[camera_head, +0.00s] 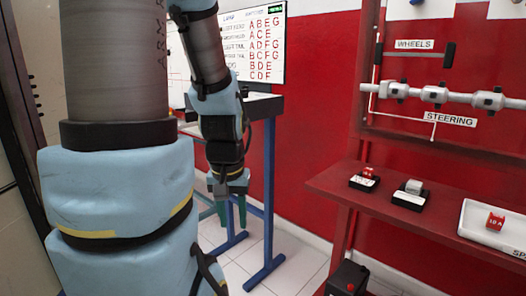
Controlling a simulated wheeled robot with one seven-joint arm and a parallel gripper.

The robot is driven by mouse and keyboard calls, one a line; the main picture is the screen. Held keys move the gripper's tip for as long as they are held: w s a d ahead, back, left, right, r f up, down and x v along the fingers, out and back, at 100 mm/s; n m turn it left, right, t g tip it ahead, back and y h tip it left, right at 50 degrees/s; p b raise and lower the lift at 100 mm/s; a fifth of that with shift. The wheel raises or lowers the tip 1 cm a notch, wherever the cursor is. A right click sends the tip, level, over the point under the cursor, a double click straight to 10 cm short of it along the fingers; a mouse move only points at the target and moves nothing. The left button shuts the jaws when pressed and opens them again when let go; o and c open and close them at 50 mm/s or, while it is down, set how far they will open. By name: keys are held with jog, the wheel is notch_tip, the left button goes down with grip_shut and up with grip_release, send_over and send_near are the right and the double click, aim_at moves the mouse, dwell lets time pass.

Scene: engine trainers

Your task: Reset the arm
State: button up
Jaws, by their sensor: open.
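My arm fills the left half of the head view, with grey links and light blue padded covers. The forearm hangs down behind the near links. My gripper (229,184) is at its lower end, small and grey, pointing down in front of a blue-legged stand. It is open, and I see nothing held in it.
A red bench (420,215) on the right bears two small black-based parts (364,180) (409,195) and a white tray (480,222) with a red block (495,221). A black box (346,280) stands below. The blue-legged stand (269,190) is behind my gripper. Tiled floor (300,262) shows between.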

notch_tip(320, 180, up, 20)
jog(key=p, duration=1.9)
jog(key=shift+r, duration=0.25)
jog(key=shift+d, duration=0.1)
